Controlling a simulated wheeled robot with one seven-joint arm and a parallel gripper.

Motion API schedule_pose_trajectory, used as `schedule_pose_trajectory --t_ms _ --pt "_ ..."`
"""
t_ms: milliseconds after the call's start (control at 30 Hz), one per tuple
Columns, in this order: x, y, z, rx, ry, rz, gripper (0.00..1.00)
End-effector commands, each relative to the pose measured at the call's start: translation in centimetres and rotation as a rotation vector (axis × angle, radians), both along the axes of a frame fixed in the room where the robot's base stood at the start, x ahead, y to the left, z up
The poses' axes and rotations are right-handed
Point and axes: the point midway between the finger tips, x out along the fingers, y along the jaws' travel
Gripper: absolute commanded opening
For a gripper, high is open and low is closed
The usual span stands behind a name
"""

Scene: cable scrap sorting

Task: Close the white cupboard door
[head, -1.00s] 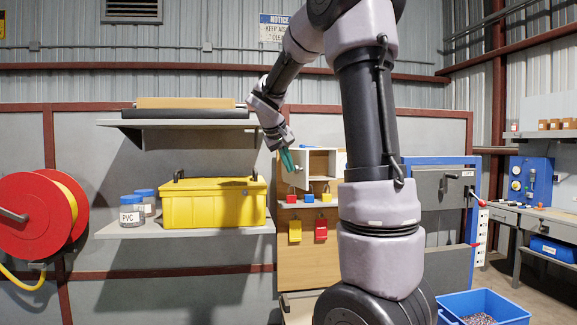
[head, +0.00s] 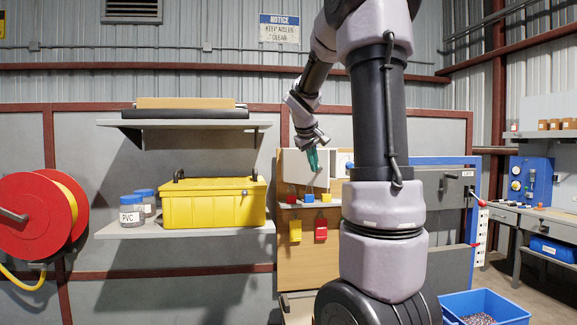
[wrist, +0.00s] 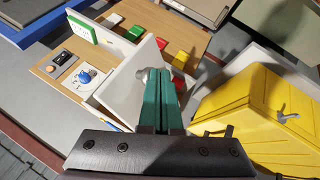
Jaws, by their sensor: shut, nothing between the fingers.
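The white cupboard door (head: 296,168) is on the small white cupboard on the wooden board. In the wrist view the door (wrist: 137,72) stands ajar, angled out from the white cupboard (wrist: 103,100). A small grey knob shows on it by my fingertips. My gripper (head: 314,167) has green fingers, pressed together with nothing between them. It is in front of the door's right part; in the wrist view the fingertips (wrist: 157,76) overlap the door, but I cannot tell whether they touch it. The fingers hide part of the door.
A yellow toolbox (head: 213,205) sits on the lower shelf to the left; it also shows close by my gripper in the wrist view (wrist: 258,115). Red, blue and yellow blocks and padlock-like tags (head: 321,229) are below the cupboard. A dial panel (wrist: 82,78) is beside it.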

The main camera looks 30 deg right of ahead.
Motion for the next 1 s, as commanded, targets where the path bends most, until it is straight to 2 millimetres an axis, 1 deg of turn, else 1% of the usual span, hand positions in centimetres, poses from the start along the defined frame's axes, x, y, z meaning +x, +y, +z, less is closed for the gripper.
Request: schedule_pose_trajectory --t_ms 33,167,367,500,667,700,833,1000 --pt "0.0 -1.2 -0.1 -0.001 0.001 -0.006 0.00" --pt "0.3 -3.8 -0.1 0.000 0.000 -0.007 0.00" --pt "1.5 -7.7 -0.1 -0.001 0.002 -0.005 0.00" --pt "2.7 -10.3 -0.2 -0.001 0.002 -0.005 0.00" --pt "4.4 -12.9 -0.1 -0.001 0.001 -0.005 0.00" --pt "4.7 -13.7 -0.1 0.000 0.000 0.032 0.00" --pt "6.3 -15.1 -0.1 0.002 -0.001 0.128 0.00" --pt "8.1 -16.4 -0.1 0.001 0.001 0.127 0.00"
